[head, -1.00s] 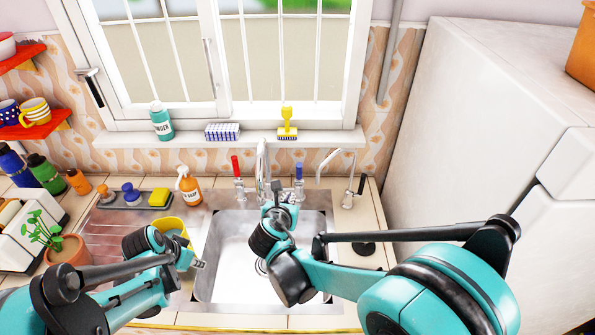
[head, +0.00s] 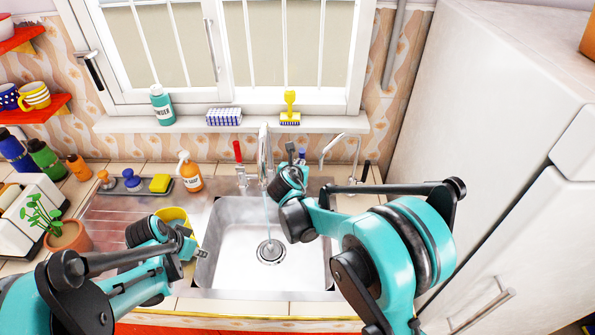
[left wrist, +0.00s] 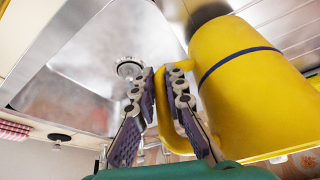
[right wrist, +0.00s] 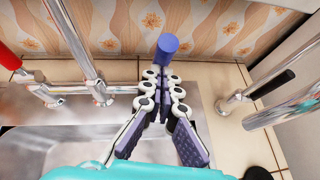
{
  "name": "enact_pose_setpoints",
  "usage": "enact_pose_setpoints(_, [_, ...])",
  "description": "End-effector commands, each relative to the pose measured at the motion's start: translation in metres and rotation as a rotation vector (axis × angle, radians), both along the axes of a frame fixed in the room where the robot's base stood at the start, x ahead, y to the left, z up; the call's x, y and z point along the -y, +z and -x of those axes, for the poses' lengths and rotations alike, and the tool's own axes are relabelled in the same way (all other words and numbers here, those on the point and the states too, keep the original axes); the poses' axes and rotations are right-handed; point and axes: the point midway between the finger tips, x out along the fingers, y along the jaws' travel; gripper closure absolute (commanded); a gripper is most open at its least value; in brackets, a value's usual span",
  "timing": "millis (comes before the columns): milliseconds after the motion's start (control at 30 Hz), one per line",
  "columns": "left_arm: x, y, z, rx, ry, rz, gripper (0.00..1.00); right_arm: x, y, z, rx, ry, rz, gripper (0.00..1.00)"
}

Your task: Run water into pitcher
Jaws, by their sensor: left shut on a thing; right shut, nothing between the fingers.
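The yellow pitcher (head: 172,215) stands left of the sink, partly hidden behind my left arm in the head view. In the left wrist view the pitcher (left wrist: 245,85) has my left gripper (left wrist: 163,75) shut on its handle. The faucet (head: 264,150) stands at the back of the sink, and a thin water stream (head: 267,215) falls from it to the drain. My right gripper (head: 293,158) is shut and empty by the blue tap handle (right wrist: 167,48); whether they touch I cannot tell. The red tap handle (head: 238,151) stands left of the faucet.
The metal sink (head: 225,250) is empty but for the running water. A smaller curved spout (head: 335,150) stands at the right. A white fridge (head: 480,130) bounds the right side.

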Motion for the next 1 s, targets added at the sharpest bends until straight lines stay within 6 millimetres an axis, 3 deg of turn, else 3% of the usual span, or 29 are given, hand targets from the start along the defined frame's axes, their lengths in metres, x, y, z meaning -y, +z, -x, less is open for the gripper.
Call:
enact_pose_setpoints(367, [0.0, 0.002, 0.0, 0.001, 0.0, -0.001, 1.0, 0.0, 0.002, -0.002, -0.007, -0.001, 0.0, 1.0])
enact_pose_setpoints(633, [0.0, 0.032, 0.0, 0.001, 0.0, -0.001, 1.0, 0.001, 0.018, -0.021, -0.194, -0.003, -0.001, 1.0])
enact_pose_setpoints(1000, [0.0, 0.029, 0.0, 0.001, 0.0, -0.001, 1.0, 0.0, 0.017, -0.031, -0.21, 0.001, 0.0, 1.0])
